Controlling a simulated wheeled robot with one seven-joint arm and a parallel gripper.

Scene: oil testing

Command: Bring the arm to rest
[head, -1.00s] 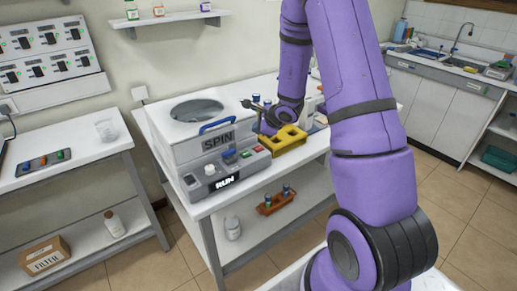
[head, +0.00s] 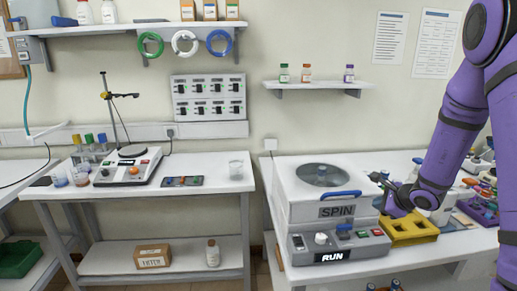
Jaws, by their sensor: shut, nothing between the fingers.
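My purple arm comes in at the right edge of the head view and bends down to the bench. My gripper (head: 379,179), small and dark, is beside the right side of the white centrifuge marked SPIN (head: 322,192), above the yellow block (head: 409,232) with openings in its top. The fingers are shut, and I see nothing held in them. I cannot tell whether the gripper touches the centrifuge.
The centrifuge has a blue handle and a front panel (head: 333,257) reading RUN. Bottles and racks crowd the bench behind my arm. A gap separates the two tables.

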